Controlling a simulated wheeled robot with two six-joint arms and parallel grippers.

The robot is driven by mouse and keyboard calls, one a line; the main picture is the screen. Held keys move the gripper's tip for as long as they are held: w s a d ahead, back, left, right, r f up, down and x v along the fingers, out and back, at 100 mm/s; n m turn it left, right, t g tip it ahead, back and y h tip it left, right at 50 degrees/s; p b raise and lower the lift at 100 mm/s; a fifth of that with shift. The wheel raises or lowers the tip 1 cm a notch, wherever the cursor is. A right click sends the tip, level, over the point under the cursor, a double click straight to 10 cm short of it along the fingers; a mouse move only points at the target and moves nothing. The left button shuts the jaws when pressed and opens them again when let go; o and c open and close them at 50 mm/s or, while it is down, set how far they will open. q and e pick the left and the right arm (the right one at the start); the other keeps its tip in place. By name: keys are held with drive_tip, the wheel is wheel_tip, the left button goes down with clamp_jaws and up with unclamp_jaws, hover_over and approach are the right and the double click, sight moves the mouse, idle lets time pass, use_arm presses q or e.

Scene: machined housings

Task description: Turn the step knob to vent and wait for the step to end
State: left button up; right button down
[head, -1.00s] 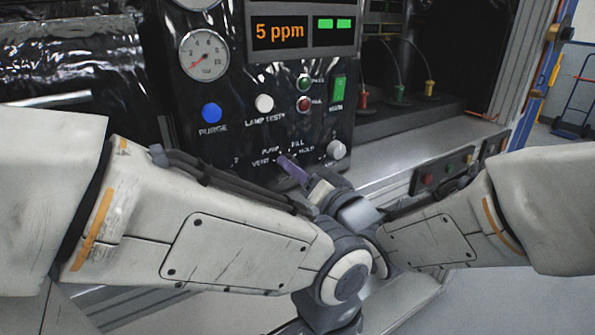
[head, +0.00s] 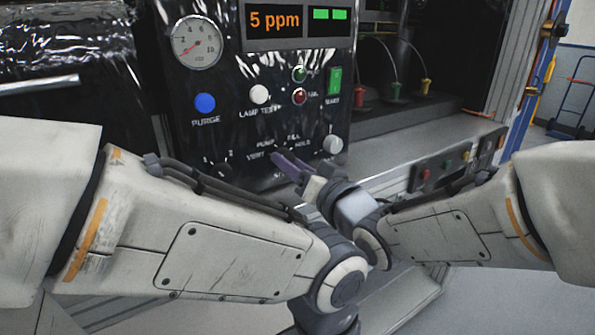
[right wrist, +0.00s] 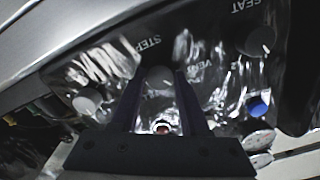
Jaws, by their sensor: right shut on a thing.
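The labels PUMP, FILL, VENT and HOLD stand around that spot. I cannot tell which label the knob points to. My left arm crosses the lower left of the head view; its gripper is out of sight.
The black panel carries a gauge (head: 197,42), a display reading 5 ppm (head: 274,21), a screen with two green bars (head: 331,15), a blue purge button (head: 204,103) and a white lamp test button (head: 259,94). Another light knob (head: 333,145) is close to the gripper's right.

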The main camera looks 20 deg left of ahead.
drive_tip(key=n+b, duration=0.2)
drive_tip(key=n, duration=0.1)
drive_tip(key=shift+a+r+n+b, duration=0.1)
drive_tip(key=shift+n+b, duration=0.85)
drive_tip(key=shift+n, duration=0.35)
drive_tip(key=shift+s+r, duration=0.1)
drive_tip(key=shift+c, duration=2)
unclamp_jaws()
drive_tip(key=shift+a, duration=0.1)
